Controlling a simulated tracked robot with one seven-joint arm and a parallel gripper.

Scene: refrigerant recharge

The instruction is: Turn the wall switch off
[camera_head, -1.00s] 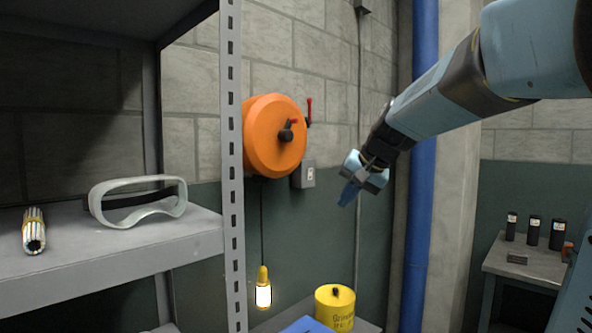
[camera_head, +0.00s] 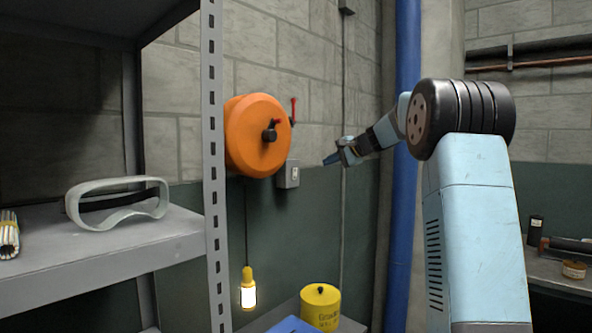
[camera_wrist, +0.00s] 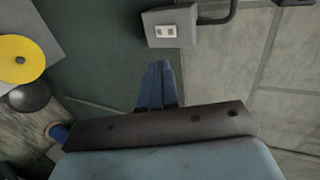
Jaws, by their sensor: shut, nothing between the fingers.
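The wall switch (camera_head: 288,174) is a small grey box with a pale rocker plate, fixed to the wall just below and right of an orange reel. In the wrist view the switch (camera_wrist: 170,27) shows near the top, beyond my fingertips. My gripper (camera_head: 328,160) points left toward the wall, to the right of the switch and slightly higher in the head view. It is apart from the switch. Its blue fingers (camera_wrist: 157,84) are together with nothing between them. Which way the rocker is set is too small to tell.
The orange reel (camera_head: 256,136) with a red lever juts from the wall beside the switch. A metal shelf (camera_head: 180,238) stands at left with goggles (camera_head: 117,203). A lit hanging lamp (camera_head: 248,290) and yellow canister (camera_head: 321,307) are below. A blue pipe (camera_head: 405,200) runs upright at right.

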